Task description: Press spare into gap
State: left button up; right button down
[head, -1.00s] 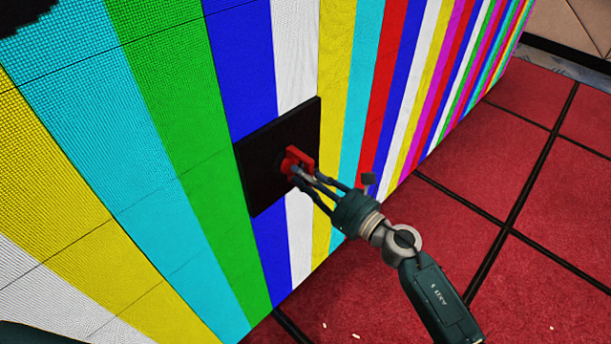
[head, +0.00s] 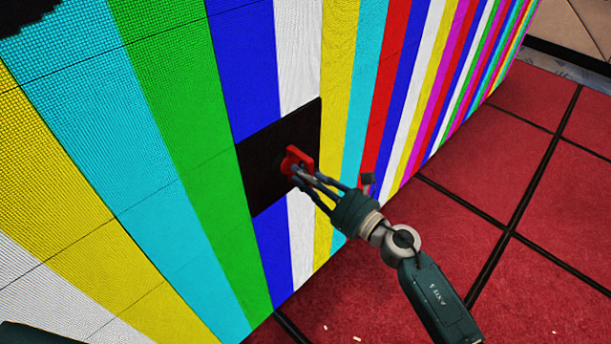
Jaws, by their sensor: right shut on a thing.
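The spare is a dark square panel (head: 262,150) in the video wall, among the blue and white stripes. It looks about level with the wall face; any thin step at its edges is too small to tell. A red handle (head: 304,156) stands out from its front. My right gripper (head: 298,172) is shut on the red handle, its fingers reaching in from the lower right. The gap is hidden behind the dark panel. My left gripper is not in view.
The striped video wall (head: 170,90) fills the left and middle. A jagged black patch (head: 22,12) shows at its top left.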

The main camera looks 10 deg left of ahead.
jog(key=shift+w+a+r, duration=0.2)
jog(key=shift+w+a, duration=0.05)
jog(key=shift+a, duration=0.1)
dwell(0.7)
jog(key=shift+r, duration=0.25)
dwell(1.5)
jog(key=shift+d+f, duration=0.1)
jog(key=shift+v, duration=0.9)
jog(key=shift+s+f, duration=0.15)
jog(key=shift+f, duration=0.05)
jog(key=shift+v, duration=2.95)
